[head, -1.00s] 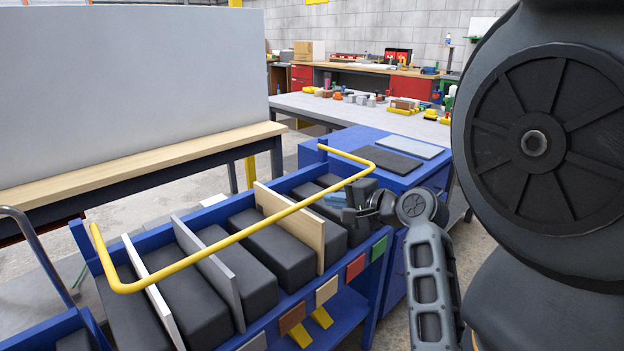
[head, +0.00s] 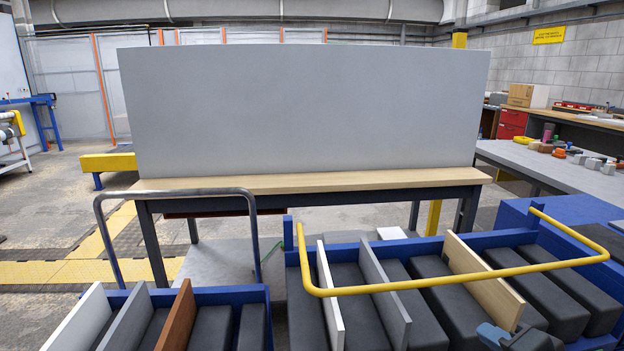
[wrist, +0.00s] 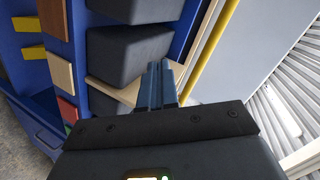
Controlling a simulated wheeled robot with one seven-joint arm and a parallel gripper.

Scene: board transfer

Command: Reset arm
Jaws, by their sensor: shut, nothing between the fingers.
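My gripper (wrist: 160,72) is shut and empty in the wrist view, its two blue-grey fingers together. It is over the right blue cart, close to a light wood board (wrist: 125,92) and the dark padded blocks (wrist: 128,50); I cannot tell whether it touches the board. In the head view only a small part of my gripper (head: 494,335) shows at the bottom edge. The light wood board (head: 484,280) stands upright among the dark blocks of the cart, with a grey board (head: 384,292) and a white board (head: 330,300) to its left.
A yellow rail (head: 440,284) runs above the right cart. A left cart (head: 262,293) with a metal handle (head: 99,232) holds white (head: 78,318), grey (head: 126,320) and brown (head: 177,315) boards. Behind stands a wood-topped table (head: 310,184) with a large grey panel (head: 300,110).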

